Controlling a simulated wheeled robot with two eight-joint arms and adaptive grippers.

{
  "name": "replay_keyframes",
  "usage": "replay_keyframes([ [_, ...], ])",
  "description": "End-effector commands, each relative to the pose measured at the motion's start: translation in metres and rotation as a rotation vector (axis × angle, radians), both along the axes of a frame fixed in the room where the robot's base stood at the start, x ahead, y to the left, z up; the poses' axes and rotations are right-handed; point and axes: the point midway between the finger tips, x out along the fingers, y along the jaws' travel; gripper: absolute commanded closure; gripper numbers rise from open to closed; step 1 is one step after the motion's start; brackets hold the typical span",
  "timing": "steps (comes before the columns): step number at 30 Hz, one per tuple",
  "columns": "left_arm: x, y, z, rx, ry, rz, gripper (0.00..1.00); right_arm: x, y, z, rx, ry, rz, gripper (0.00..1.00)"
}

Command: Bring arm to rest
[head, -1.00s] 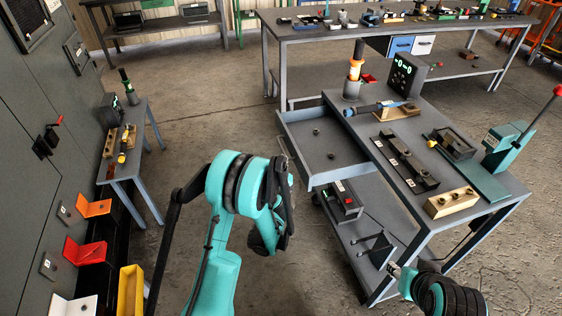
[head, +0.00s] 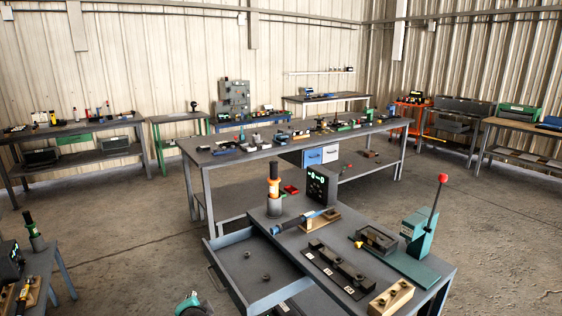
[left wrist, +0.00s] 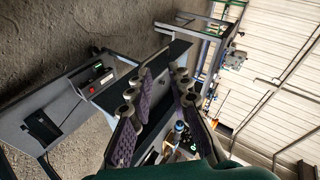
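My left gripper (left wrist: 162,78) shows in the left wrist view. Its two purple-padded fingers stand apart with nothing held between them. Parts of a grey bench show behind and between the fingers, with no visible contact. In the head view only a small teal piece of my arm (head: 193,304) shows at the bottom edge. My right gripper is outside both current views.
A grey workbench (head: 436,268) stands in front with an open drawer (head: 238,262) at its left. A teal lever press (head: 420,238) and a lamp post (head: 273,187) stand on it. A long bench (head: 225,157) is behind. Bare floor (head: 130,215) lies left.

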Motion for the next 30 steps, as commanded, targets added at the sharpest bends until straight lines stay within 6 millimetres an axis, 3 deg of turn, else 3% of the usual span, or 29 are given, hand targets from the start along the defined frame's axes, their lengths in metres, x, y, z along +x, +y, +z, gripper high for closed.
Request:
replay_keyframes([
  [6, -0.091, -0.015, 0.015, -0.362, 0.055, 0.191, 0.81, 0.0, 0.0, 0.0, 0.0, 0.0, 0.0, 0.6],
  [12, -0.172, -0.038, 0.008, -0.665, 0.122, 0.37, 0.81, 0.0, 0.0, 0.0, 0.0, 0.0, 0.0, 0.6],
  [15, -0.202, -0.048, 0.003, -0.774, 0.152, 0.44, 0.81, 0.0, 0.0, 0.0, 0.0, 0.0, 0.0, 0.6],
  [21, -0.23, -0.059, -0.005, -0.881, 0.187, 0.512, 0.81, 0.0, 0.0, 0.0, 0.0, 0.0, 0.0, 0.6],
  [30, -0.232, -0.06, -0.005, -0.889, 0.189, 0.519, 0.81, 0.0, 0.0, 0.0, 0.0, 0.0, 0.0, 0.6],
])
